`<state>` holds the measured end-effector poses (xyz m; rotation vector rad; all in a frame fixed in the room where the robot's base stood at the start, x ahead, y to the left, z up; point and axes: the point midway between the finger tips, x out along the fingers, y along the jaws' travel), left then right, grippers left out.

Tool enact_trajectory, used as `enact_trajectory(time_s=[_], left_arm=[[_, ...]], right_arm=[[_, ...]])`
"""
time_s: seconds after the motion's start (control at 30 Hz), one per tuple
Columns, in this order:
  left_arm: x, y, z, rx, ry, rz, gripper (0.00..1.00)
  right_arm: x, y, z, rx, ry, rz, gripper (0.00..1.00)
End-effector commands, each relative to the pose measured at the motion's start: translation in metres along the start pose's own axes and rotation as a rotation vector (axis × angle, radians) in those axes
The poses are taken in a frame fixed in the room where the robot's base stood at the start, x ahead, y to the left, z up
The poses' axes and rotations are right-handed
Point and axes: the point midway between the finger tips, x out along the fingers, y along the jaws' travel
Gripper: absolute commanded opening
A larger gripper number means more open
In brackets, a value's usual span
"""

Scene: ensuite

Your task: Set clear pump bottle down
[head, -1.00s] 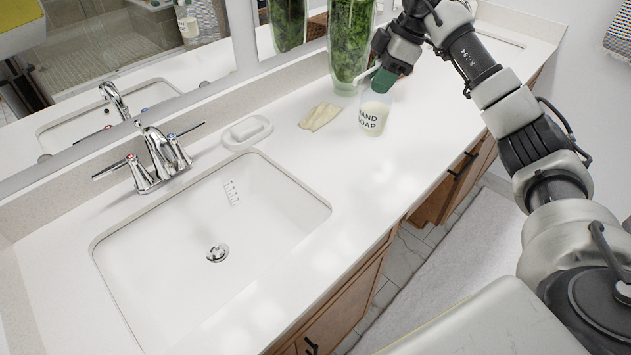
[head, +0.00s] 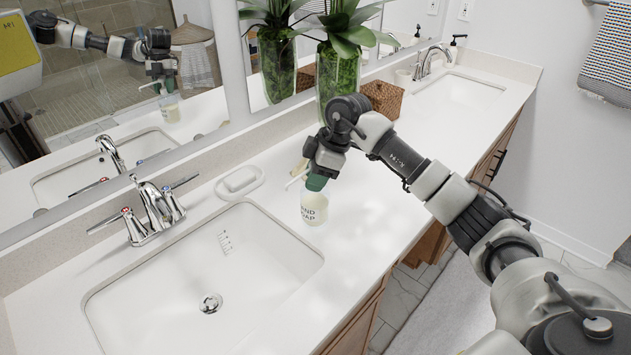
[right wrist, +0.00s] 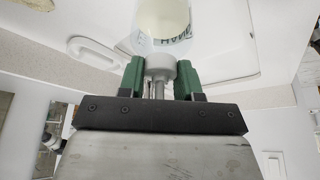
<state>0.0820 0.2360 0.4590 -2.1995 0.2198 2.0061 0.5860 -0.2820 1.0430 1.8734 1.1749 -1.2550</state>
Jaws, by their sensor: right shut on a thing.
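The clear pump bottle (head: 314,209) holds pale soap and has dark "HAND SOAP" lettering. In the head view it is upright over the white counter, just right of the near sink. My right gripper (head: 316,182) comes from above and is shut on the bottle's pump top. In the right wrist view the green fingers (right wrist: 160,78) sit on either side of the grey pump collar, with the bottle body (right wrist: 163,22) beyond them. I cannot tell whether its base touches the counter. My left gripper is not in view.
The near sink (head: 205,280) lies left of the bottle, with a soap dish (head: 239,182) behind it. A glass vase of greenery (head: 338,80) and a brown woven box (head: 383,99) stand behind my arm. A tan item (head: 299,169) is partly hidden. Counter (head: 365,235) to the right is clear.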

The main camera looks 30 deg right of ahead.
Motion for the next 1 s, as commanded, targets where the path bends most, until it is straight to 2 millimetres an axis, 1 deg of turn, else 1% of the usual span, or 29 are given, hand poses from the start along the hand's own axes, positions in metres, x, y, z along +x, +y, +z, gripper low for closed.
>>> enact_trajectory(time_s=[0.03, 0.1, 0.17, 0.5, 0.53, 0.6, 0.7, 1.0], left_arm=[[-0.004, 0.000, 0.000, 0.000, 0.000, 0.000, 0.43], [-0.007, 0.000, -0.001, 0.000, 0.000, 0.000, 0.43], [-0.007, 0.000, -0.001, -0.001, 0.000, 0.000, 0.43], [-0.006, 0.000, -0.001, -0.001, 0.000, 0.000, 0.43], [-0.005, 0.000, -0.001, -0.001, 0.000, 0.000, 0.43], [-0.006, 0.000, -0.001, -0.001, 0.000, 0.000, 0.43], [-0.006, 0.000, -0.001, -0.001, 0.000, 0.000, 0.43], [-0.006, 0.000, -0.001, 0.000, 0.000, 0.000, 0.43]], right_arm=[[0.006, -0.001, 0.003, 0.002, 0.000, -0.002, 0.00], [0.015, 0.000, 0.006, 0.001, 0.000, -0.002, 0.00], [0.020, 0.000, 0.008, 0.001, 0.002, 0.000, 0.00], [0.023, 0.000, 0.010, -0.001, 0.001, 0.001, 0.00], [0.024, 0.000, 0.011, 0.000, 0.000, 0.000, 0.35], [0.024, 0.000, 0.010, 0.000, 0.000, 0.000, 0.46], [0.024, 0.000, 0.010, 0.000, 0.000, 0.000, 0.60], [0.021, 0.000, 0.009, -0.001, 0.000, 0.001, 0.60]])
